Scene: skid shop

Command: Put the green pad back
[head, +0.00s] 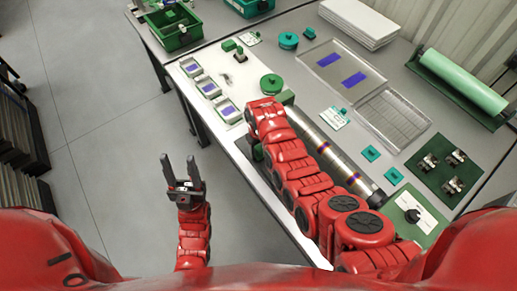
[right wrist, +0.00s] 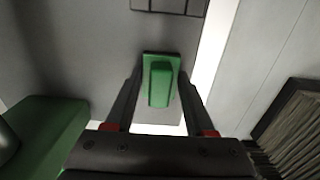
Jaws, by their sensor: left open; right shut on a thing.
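The green pad (right wrist: 160,82), a flat plate with a raised block on top, is between the fingers of my right gripper (right wrist: 160,97) in the right wrist view. My right gripper is shut on it. My left gripper (head: 180,165) is open and empty, out over the floor to the left of the table.
A steel pipe (head: 338,163) with coloured bands lies beside my right arm. Three small trays (head: 208,87) with blue pieces line the front edge. A round green object (head: 271,84), metal trays (head: 342,64), a green roll (head: 462,82) and a green mat (head: 440,185) occupy the table.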

